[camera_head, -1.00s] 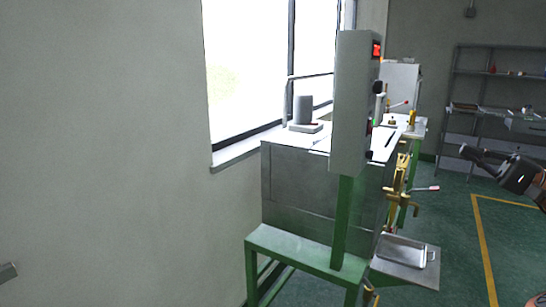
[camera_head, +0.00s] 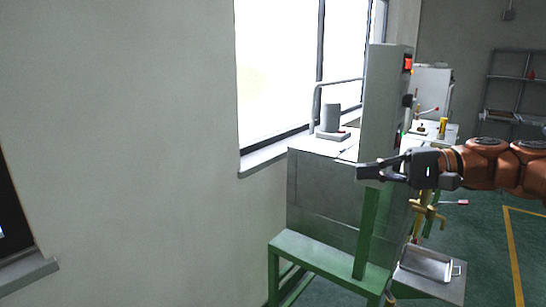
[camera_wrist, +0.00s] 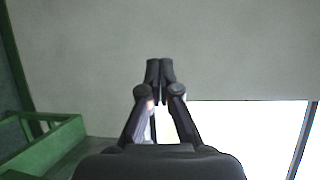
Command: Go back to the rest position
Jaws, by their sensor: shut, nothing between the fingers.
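My gripper (camera_head: 360,171) is at the end of my orange arm, which reaches in from the right in the head view. It passes in front of the wax injection machine (camera_head: 315,190) and hides part of its grey control column. In the wrist view my gripper (camera_wrist: 160,65) has its two dark fingertips together with nothing between them. The fingers are seen against the plain wall (camera_wrist: 90,50).
The machine stands on a green frame (camera_head: 318,258) with a metal tray (camera_head: 428,265) at its lower right. A window (camera_head: 275,70) is behind it. A shelf rack (camera_head: 515,95) stands at the far right. Green floor is open at the lower right.

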